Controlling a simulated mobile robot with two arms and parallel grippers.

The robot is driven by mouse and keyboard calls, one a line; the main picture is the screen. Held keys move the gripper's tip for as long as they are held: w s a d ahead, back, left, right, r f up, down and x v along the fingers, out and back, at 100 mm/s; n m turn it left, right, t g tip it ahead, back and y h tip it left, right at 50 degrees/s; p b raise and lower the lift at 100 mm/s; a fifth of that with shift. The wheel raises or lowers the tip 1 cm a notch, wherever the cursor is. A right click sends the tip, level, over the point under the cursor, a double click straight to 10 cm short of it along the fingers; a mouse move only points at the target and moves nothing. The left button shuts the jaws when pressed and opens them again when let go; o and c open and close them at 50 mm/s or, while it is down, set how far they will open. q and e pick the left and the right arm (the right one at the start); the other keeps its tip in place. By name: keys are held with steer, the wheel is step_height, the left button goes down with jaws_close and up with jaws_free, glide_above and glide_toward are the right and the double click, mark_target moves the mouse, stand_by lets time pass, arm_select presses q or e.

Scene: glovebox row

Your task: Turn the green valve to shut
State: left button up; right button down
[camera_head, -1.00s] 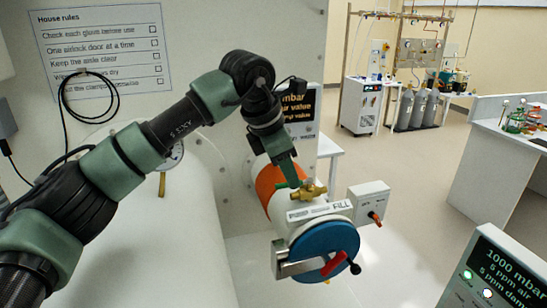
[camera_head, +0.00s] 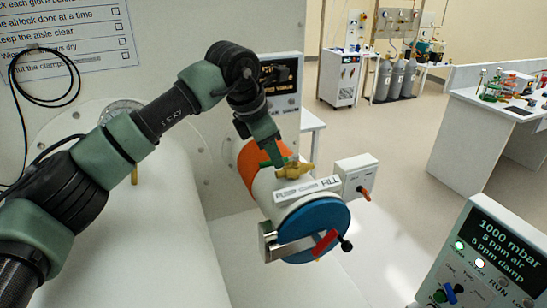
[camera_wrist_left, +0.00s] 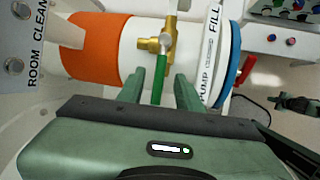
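The green valve handle (camera_wrist_left: 160,78) is a straight lever on a brass valve body (camera_wrist_left: 158,43), on top of the small white airlock cylinder (camera_head: 262,188). In the wrist view the lever runs from the brass body towards my gripper, across the cylinder, on the PUMP side of the PUMP/FILL label (camera_wrist_left: 211,50). My left gripper (camera_wrist_left: 159,92) is open, with one finger on each side of the lever and a visible gap at both. In the head view my left gripper (camera_head: 275,160) comes down from above at the valve, partly hiding the lever.
The cylinder ends in a blue door (camera_head: 315,225) with a red-handled clamp. A display panel (camera_head: 485,255) reads 1000 mbar at the lower right. Open floor lies beyond.

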arm_select(q)
steer(key=shift+w+d+f, duration=0.1)
steer(key=shift+w+f, duration=0.2)
steer(key=shift+f, duration=0.3)
steer(key=shift+s+r, duration=0.1)
jaws_close()
stand_by(0.9)
